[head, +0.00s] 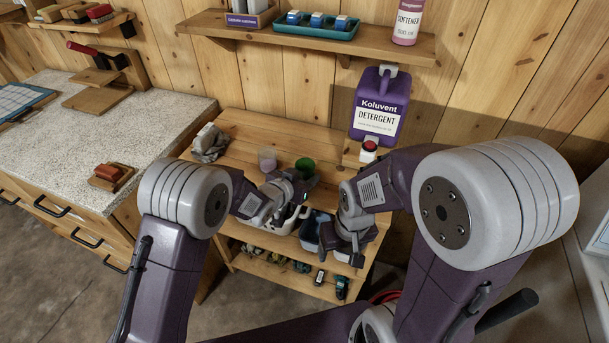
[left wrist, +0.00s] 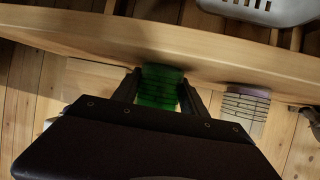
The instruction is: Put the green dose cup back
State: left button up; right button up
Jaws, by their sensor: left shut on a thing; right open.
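The green dose cup (head: 305,164) is between the fingertips of my left gripper (head: 303,178), above the wooden stand at the middle of the head view. In the left wrist view my left gripper (left wrist: 157,90) is shut on the green dose cup (left wrist: 159,86), one finger on each side. A clear, faintly purple cup (head: 267,159) stands to its left; it also shows in the left wrist view (left wrist: 246,105). My right gripper (head: 345,251) is open, low at the right front of the stand. The purple detergent jug (head: 380,104) is mounted behind, its red-capped spout (head: 369,147) pointing down.
A white basket (head: 284,224) and blue bins (head: 311,232) sit at the stand's front, partly behind my arms. A grey cloth (head: 209,144) lies at its left. A shelf (head: 290,35) overhead holds a teal tray (head: 316,28) and a softener bottle (head: 407,20).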

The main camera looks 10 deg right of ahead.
pick_arm(q)
jog(key=o, duration=1.3)
jog(key=shift+f, duration=0.1)
jog(key=shift+r+p, duration=0.35)
jog(key=shift+r, duration=0.05)
jog(key=v, duration=1.2)
jog(key=shift+f, duration=0.1)
